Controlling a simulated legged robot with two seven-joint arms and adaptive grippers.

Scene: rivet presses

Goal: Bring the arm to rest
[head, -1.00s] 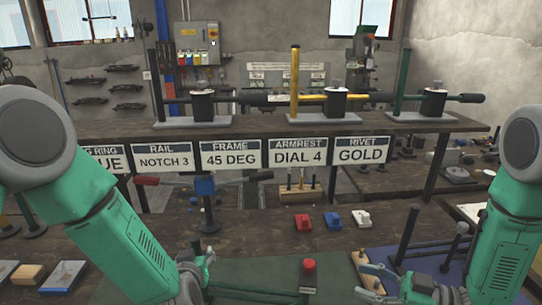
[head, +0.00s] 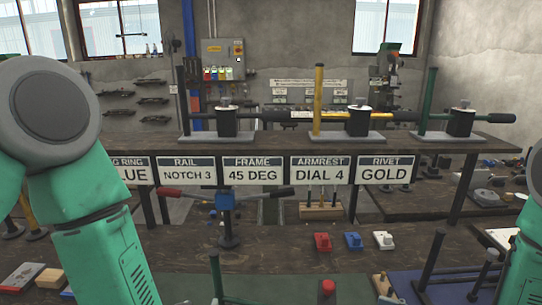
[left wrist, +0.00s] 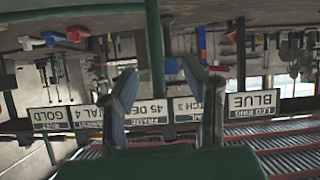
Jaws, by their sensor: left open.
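My left arm (head: 105,240), green with a grey joint, comes in at the left of the head view and runs down out of the bottom edge. Its gripper is out of the head view. In the left wrist view, my left gripper (left wrist: 160,92) has its two fingers spread with nothing between them. That view is upside down and shows the row of signs behind the fingers. My right arm (head: 524,265) shows only as a strip at the right edge of the head view, and I cannot see its gripper.
A raised shelf (head: 300,142) holds three lever presses above a row of signs, including a GOLD sign (head: 386,171). Red (head: 322,242), blue (head: 354,240) and white (head: 383,240) blocks lie on the bench below. A red button (head: 327,287) and upright posts stand near the front.

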